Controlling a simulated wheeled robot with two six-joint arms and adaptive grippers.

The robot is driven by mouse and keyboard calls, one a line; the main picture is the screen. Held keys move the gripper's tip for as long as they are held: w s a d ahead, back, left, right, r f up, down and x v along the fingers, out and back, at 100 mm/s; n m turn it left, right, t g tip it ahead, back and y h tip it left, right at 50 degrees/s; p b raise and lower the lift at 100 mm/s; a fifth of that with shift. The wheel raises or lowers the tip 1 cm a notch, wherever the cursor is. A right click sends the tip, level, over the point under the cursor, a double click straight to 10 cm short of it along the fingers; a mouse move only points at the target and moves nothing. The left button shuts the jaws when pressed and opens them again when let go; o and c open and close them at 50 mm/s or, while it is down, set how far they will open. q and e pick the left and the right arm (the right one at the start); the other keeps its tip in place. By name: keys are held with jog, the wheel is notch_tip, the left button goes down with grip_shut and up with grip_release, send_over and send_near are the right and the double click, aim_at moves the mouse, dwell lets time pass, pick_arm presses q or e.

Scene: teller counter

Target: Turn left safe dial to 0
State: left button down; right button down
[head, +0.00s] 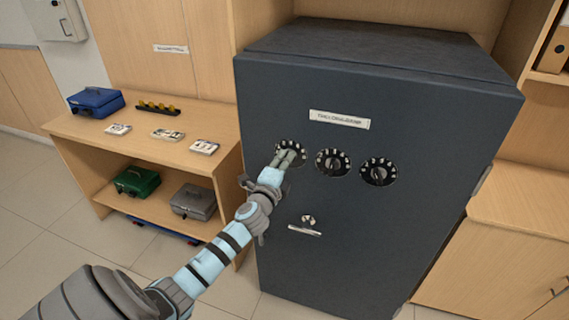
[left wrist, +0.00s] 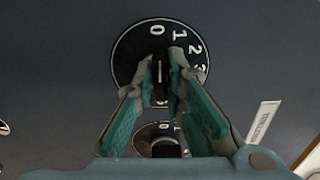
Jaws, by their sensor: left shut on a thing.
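The left safe dial (head: 297,145) is the leftmost of three black dials in a row on the dark grey safe. It also shows in the left wrist view (left wrist: 128,58), where 0, 1, 2 and 3 are readable. My left gripper (head: 285,157) is shut on this dial's knob, with a finger on each side in the left wrist view (left wrist: 160,82). A pale line on the knob points roughly toward the 0. The fingers hide the rest of the dial's markings. My right gripper is not in view.
The middle dial (head: 333,162) and right dial (head: 378,172) sit close to the right of the held one. A handle (head: 304,229) juts out below. A wooden shelf (head: 205,128) with boxes and banknote bundles stands left of the safe.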

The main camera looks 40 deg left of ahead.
pick_arm(q)
jog(key=shift+f+n, duration=0.1)
jog(key=shift+n, duration=0.3)
jog(key=c, duration=1.6)
grip_release()
jog(key=shift+c, duration=0.2)
jog(key=v, duration=1.2)
